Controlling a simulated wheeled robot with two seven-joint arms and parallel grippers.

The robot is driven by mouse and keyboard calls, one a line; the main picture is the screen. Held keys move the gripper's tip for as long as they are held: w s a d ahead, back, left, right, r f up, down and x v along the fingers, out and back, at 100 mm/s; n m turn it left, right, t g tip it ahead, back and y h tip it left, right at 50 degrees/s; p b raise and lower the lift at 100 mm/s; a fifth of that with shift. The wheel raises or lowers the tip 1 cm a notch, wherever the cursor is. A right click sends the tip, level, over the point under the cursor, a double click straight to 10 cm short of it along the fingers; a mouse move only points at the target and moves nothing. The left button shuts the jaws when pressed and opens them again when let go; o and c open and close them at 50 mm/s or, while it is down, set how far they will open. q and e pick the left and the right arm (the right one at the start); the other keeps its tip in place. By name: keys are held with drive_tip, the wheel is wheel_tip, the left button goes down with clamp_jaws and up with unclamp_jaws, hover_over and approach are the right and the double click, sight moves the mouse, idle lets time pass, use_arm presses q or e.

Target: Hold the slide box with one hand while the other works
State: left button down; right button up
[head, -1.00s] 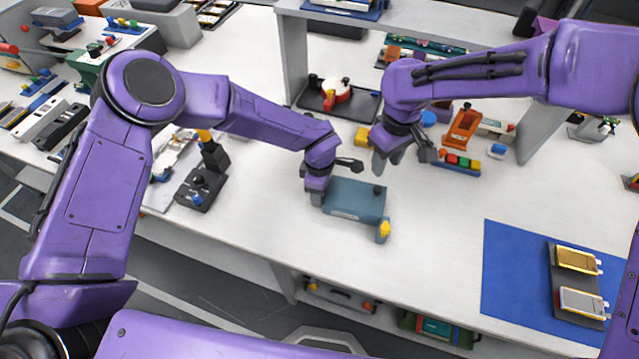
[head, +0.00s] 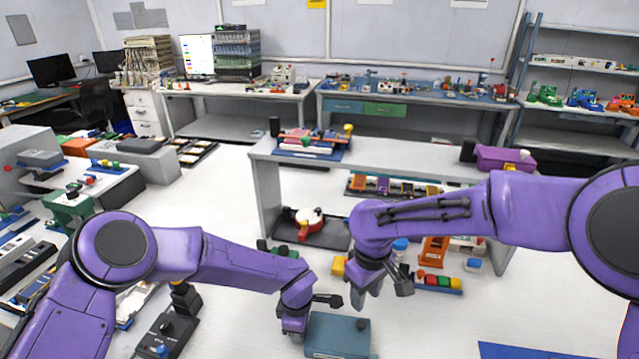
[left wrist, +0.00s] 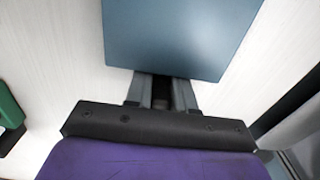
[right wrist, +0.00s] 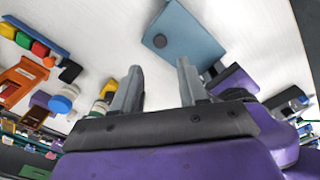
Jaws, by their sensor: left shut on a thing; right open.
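The slide box is a teal-blue box (head: 340,330) with a dark round knob on top, on the white table at the bottom edge of the head view. My left gripper (head: 303,332) is shut on its left end. In the left wrist view the box (left wrist: 180,38) lies right at the fingertips, which its edge partly hides. My right gripper (head: 375,288) is open and empty, above and behind the box, apart from it. In the right wrist view the box (right wrist: 190,42) shows beyond the two spread fingers (right wrist: 158,80).
Behind my right gripper stand a yellow block (head: 338,266), an orange holder (head: 433,251) and a strip of coloured blocks (head: 440,283). A raised grey shelf (head: 400,167) spans behind them. A dark device (head: 167,335) stands left. A blue mat (head: 520,351) shows at lower right.

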drive_tip(key=shift+o, duration=0.6)
drive_tip(key=m+g+y, duration=0.3)
drive_tip(key=m+y, duration=0.1)
drive_tip(key=m, duration=1.5)
approach(363, 322)
drive_tip(key=x, duration=0.7)
drive_tip(key=shift+s+a+f, duration=0.2)
drive_tip(key=shift+a+f, duration=0.05)
drive_tip(key=shift+h, duration=0.3)
clamp_jaws()
